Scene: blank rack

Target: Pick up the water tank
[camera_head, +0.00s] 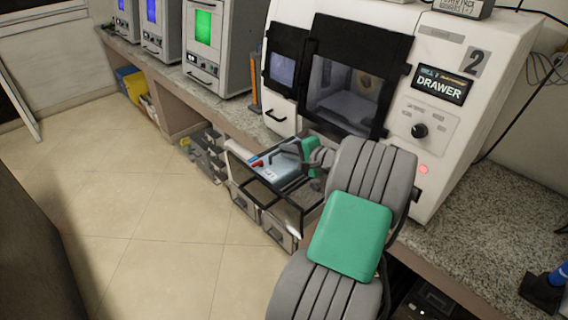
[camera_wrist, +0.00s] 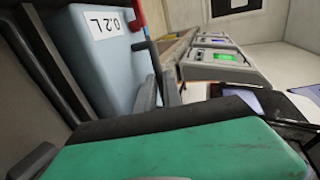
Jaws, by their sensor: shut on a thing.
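The water tank (camera_head: 279,172) is a pale blue box with a red part at its left end. It sits in an open drawer with a dark frame (camera_head: 250,187), below the machine. It also shows in the wrist view (camera_wrist: 107,72), with a white label reading "0.2 L" and a red piece beside it. My gripper (camera_head: 291,151) is at the tank's upper side and is shut on it. The exact contact is hidden by my own arm and wrist. In the wrist view, a grey finger (camera_wrist: 150,95) shows beside the tank.
The white machine (camera_head: 470,90) marked "2" and "DRAWER" stands on a granite counter (camera_head: 490,215), its dark-framed door above the drawer. More lower drawers (camera_head: 277,230) stand below. Machines with lit screens (camera_head: 203,30) line the counter at the back left. The tiled floor (camera_head: 120,200) is clear.

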